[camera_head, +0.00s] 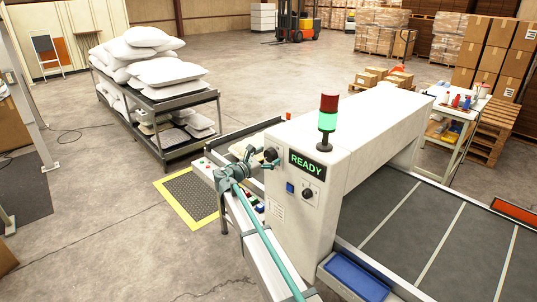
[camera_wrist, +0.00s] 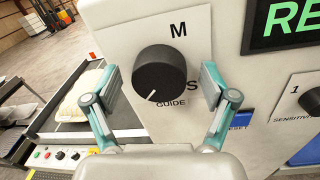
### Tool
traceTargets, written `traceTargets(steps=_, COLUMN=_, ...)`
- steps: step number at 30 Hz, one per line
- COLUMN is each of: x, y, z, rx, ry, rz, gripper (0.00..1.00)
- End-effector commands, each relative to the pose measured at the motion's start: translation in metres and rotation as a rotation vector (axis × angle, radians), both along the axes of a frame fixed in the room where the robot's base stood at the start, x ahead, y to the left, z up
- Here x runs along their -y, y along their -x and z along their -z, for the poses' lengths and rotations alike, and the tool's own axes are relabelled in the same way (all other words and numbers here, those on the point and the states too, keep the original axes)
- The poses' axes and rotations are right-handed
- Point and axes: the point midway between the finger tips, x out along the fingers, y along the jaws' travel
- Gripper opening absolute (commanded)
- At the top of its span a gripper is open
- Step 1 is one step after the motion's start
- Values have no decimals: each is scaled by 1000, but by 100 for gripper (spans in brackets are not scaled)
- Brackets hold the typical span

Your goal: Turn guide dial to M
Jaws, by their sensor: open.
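The guide dial (camera_wrist: 162,75) is a round black knob on a white panel of the machine. Its white pointer mark is at the lower left of its face. The letter M is above it, S is at its lower right, and GUIDE is printed below. In the head view the dial (camera_head: 270,154) is a small dark knob left of the READY display. My gripper (camera_wrist: 160,78) is open in front of the panel, with one teal-and-grey finger on each side of the dial. Gaps show between the fingers and the knob. The head view also shows my gripper (camera_head: 255,160) at the dial.
The green READY display (camera_head: 308,165) is right of the dial, above a blue switch (camera_head: 290,188) and the sensitivity knob (camera_head: 308,193). A side conveyor with a pillow (camera_wrist: 78,101) and a button panel (camera_wrist: 60,155) are at the left in the wrist view.

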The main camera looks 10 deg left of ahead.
Motion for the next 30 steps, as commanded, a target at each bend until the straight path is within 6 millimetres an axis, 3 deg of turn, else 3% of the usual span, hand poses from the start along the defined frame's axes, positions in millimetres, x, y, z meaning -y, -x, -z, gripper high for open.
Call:
traceTargets(steps=10, x=2, y=-2, z=0, rx=0, ry=0, rz=0, gripper=82)
traceTargets(steps=21, x=2, y=-2, z=0, rx=0, ry=0, rz=1, gripper=23)
traceTargets(steps=30, x=2, y=-2, z=4, rx=24, ry=-27, rz=2, gripper=24)
